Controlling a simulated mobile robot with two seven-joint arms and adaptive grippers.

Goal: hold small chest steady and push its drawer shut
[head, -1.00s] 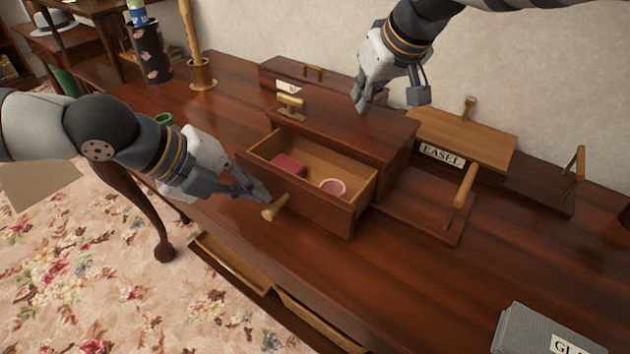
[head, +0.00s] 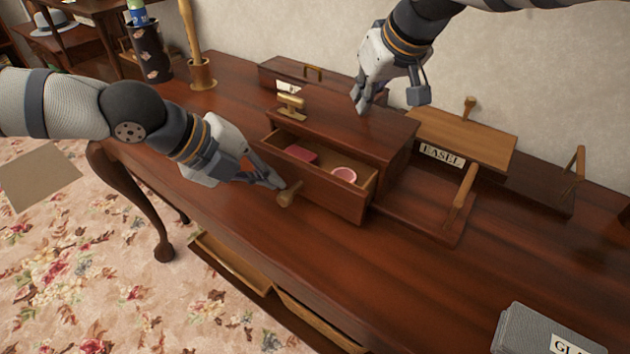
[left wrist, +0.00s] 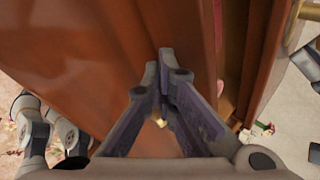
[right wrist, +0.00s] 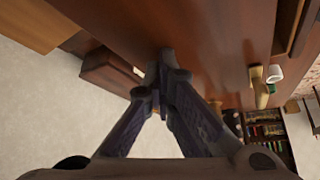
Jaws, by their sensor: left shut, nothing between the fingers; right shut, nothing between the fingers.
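The small dark-wood chest (head: 345,128) stands on the desk with a brass handle (head: 291,103) on top. Its drawer (head: 330,203) is partly out, holding a red block (head: 300,153) and a pink round dish (head: 344,175). A knob (head: 288,196) sticks out of the drawer front. My left gripper (head: 279,184) is shut and empty, fingertips at the drawer front beside the knob; it also shows in the left wrist view (left wrist: 166,72). My right gripper (head: 361,108) is shut and empty, fingertips at the chest top's back edge; whether they touch is unclear.
An easel box (head: 465,138) with a label and a board with a wooden handle (head: 466,186) lie right of the chest. A longer box (head: 335,78) is behind it. A grey labelled item (head: 540,335) lies at front right. The desk (head: 420,275) before the drawer is clear.

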